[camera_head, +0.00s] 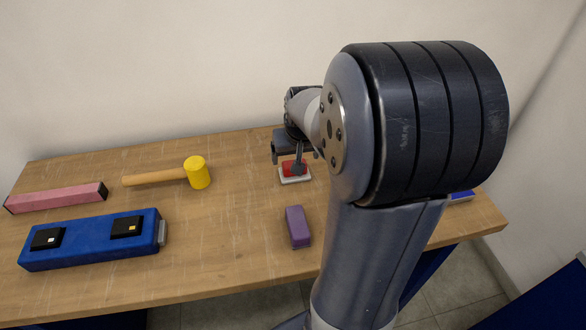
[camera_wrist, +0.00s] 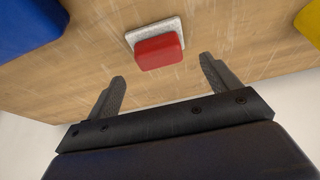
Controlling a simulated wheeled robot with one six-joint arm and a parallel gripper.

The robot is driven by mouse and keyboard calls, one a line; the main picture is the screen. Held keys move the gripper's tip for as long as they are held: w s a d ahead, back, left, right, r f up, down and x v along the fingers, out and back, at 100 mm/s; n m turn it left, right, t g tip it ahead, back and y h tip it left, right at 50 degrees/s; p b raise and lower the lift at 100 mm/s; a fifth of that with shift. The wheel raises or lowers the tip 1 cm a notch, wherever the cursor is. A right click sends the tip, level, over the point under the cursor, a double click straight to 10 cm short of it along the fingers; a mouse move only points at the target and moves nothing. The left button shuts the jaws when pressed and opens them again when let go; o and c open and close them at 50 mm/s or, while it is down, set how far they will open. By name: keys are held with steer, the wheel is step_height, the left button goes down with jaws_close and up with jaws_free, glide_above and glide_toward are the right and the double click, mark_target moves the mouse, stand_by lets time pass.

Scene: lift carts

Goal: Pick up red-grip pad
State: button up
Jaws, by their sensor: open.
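The red-grip pad (camera_head: 294,172) lies on the wooden table, a red block on a flat pale base. It also shows in the wrist view (camera_wrist: 157,50), near the top centre. My gripper (camera_head: 290,156) is above the table close to the pad. In the wrist view its two fingers (camera_wrist: 162,70) are spread apart and empty, with the pad lying ahead of the gap between the fingertips, not between them. My arm hides part of the table to the right of the pad in the head view.
A purple block (camera_head: 298,227) lies in front of the pad. A yellow-headed mallet (camera_head: 196,172), a blue case (camera_head: 88,241) with black latches and a pink bar (camera_head: 56,198) lie to the left. A blue and white item (camera_head: 461,196) is partly hidden at right. A wall stands behind the table.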

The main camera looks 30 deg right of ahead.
steer(key=shift+x, duration=2.75)
steer(key=shift+c, duration=0.3)
steer(key=c, duration=1)
step_height(320, 180, up, 10)
steer(key=shift+r, duration=0.1)
steer(key=o, duration=0.5)
steer(key=c, duration=0.4)
